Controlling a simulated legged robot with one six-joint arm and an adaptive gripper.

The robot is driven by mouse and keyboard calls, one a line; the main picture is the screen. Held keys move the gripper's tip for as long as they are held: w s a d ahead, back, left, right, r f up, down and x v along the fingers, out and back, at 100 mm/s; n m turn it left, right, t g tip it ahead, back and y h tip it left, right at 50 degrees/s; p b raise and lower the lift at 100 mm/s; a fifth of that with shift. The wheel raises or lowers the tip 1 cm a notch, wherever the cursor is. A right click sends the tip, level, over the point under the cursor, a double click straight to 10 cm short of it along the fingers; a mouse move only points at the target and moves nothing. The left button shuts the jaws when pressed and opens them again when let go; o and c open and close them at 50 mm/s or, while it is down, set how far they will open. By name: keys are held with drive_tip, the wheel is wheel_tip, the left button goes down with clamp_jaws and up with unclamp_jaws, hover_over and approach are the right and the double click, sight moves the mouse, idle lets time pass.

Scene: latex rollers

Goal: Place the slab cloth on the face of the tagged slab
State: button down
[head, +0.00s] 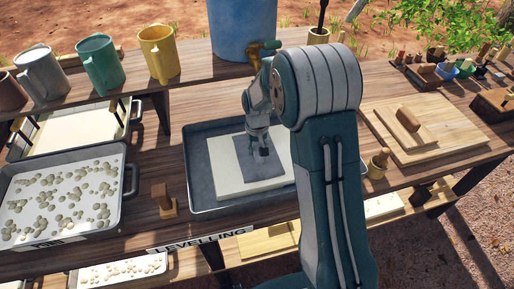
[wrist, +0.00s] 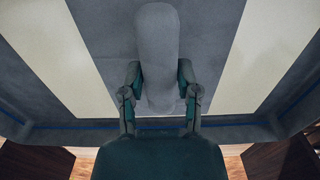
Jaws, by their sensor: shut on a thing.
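The slab cloth (head: 264,173) is a dark grey rectangle lying over the pale slab (head: 221,172) in a grey tray (head: 196,160). My gripper (head: 262,151) is down at the cloth. In the wrist view my gripper (wrist: 158,84) is shut on a raised, rounded grey part in the middle of the cloth (wrist: 100,30). Pale strips of the slab (wrist: 45,45) show on both sides of the cloth. The cloth looks flat around the grip, but I cannot tell whether it rests fully on the slab. No tag on the slab is readable.
A tray of pebbles (head: 15,225) stands at the left, with a small wooden block (head: 162,202) beside my tray. Several mugs (head: 101,62) line the back shelf. A blue bucket (head: 240,28) stands behind. A wooden board with a handle (head: 432,138) lies at the right.

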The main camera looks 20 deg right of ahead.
sight(257, 148)
drive_tip(key=shift+c, duration=1.7)
unclamp_jaws()
wheel_tip(257, 148, up, 12)
drive_tip(key=s+r+t, duration=0.3)
drive_tip(key=s+r, duration=0.8)
drive_tip(key=s+r+t, duration=0.1)
drive_tip(key=s+t, duration=0.1)
drive_tip(key=s, duration=1.4)
drive_tip(key=shift+t, duration=0.3)
